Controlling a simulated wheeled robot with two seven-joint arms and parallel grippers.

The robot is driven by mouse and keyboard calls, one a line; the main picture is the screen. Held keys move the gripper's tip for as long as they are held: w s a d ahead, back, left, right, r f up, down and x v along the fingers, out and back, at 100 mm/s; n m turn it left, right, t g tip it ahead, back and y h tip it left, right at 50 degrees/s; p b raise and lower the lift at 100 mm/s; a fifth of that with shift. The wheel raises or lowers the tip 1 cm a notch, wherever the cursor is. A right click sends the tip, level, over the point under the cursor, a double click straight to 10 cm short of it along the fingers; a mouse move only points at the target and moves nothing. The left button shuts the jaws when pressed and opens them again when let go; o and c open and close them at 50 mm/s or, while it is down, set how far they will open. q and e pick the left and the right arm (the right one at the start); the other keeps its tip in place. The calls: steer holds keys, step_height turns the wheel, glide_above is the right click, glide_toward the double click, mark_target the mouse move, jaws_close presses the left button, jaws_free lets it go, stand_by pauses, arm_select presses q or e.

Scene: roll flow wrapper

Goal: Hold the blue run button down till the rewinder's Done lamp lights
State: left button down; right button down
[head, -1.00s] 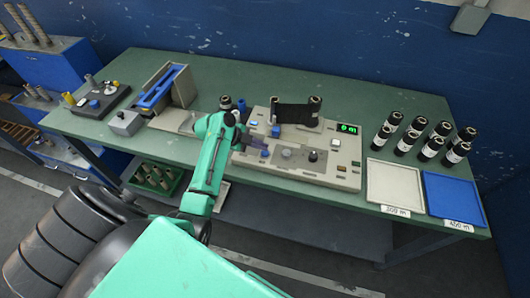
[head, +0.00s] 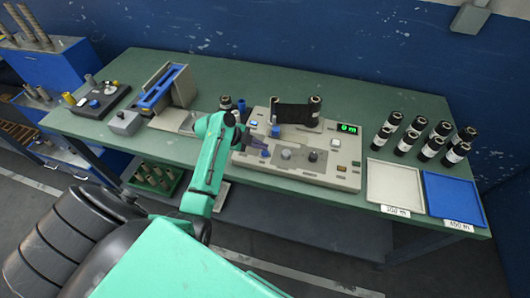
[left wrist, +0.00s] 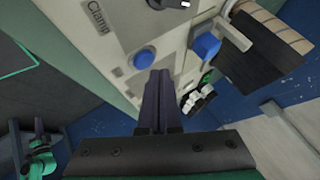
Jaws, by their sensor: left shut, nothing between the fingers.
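The rewinder (head: 323,181) is a pale box on the green bench. Its green display (head: 347,129) reads 0 m, and a dark roll (head: 295,113) sits at its back. My left gripper (head: 266,152) is shut and empty over its left part. In the left wrist view my gripper tips (left wrist: 162,74) end close to a round blue button (left wrist: 145,58); I cannot tell whether they touch it. A taller blue cylinder (left wrist: 206,46) stands beside it. A light-blue square (head: 254,124) shows at the rewinder's back left. The Done lamp cannot be made out. My right gripper is out of view.
A white tray (head: 372,198) and a blue tray (head: 428,204) lie to the right, with several dark rolls (head: 405,143) behind them. A blue-topped stand (head: 158,87) and a dark fixture (head: 96,104) are on the left. Bare bench lies behind the rewinder.

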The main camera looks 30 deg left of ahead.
arm_select(q)
steer(key=shift+f, duration=0.1)
steer(key=shift+f+b, duration=0.35)
